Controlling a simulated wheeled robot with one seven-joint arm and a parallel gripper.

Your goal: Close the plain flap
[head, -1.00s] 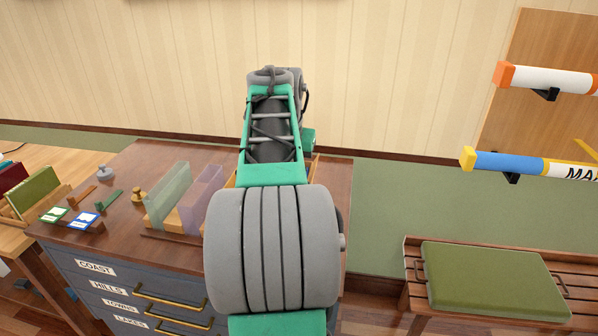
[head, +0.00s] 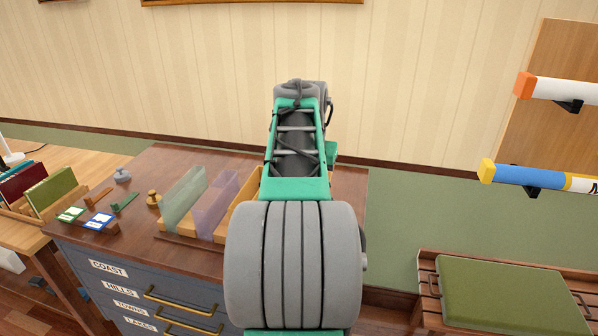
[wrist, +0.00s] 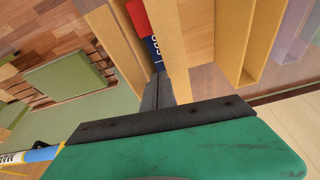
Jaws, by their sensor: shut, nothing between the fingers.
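A wooden rack on the cabinet holds a clear green panel (head: 184,200) and a clear purple panel (head: 216,205). Its plain wooden part (head: 238,202) shows beside my arm, which hides the rest. I cannot tell which board is the plain flap. In the wrist view, my gripper (wrist: 159,82) is shut and empty, its dark fingers close beside a long plain wooden board (wrist: 168,50). Contact is unclear. A red and blue lettered piece (wrist: 150,45) shows just beyond the fingertips. My gripper is hidden in the head view.
The cabinet top (head: 145,180) also holds a brass knob-like piece (head: 153,198) and small cards (head: 99,221). A green-cushioned bench (head: 510,295) stands right, under wall-mounted tubes (head: 530,176).

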